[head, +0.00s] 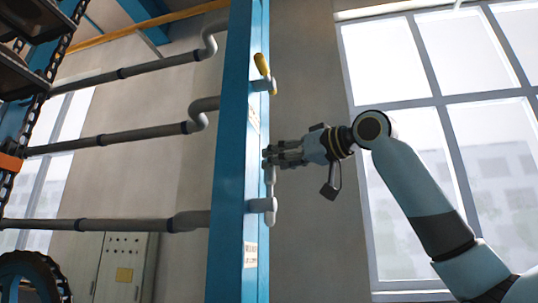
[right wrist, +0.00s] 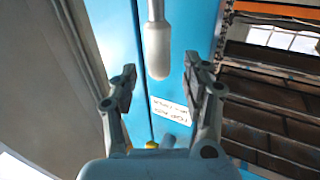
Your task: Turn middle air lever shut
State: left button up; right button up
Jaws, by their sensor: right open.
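A pale grey lever (head: 270,183) stands upright on a stub on the blue post's right side. In the right wrist view the lever (right wrist: 157,45) shows its rounded end between the spread fingertips, touching neither in the picture. Whether it is between or beyond them in depth, I cannot tell. My right gripper (head: 270,156) is open and empty, at the lever's upper end near the post. A yellow lever (head: 263,66) sits higher on the post; a small yellow part (right wrist: 152,145) shows low in the wrist view. I cannot tell which lever is the middle one. My left gripper is not in view.
The blue post (head: 228,180) stands close to the right gripper, with a white label (right wrist: 172,108) on it. Grey pipes (head: 110,138) run left behind it. A grey cabinet (head: 115,265) and shelving stand left.

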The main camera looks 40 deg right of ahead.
aim_at(269, 181)
jog(key=shift+p+x, duration=0.5)
jog(key=shift+x, duration=1.2)
jog(key=shift+c, duration=0.3)
grip_shut()
jog(key=shift+f, duration=0.1)
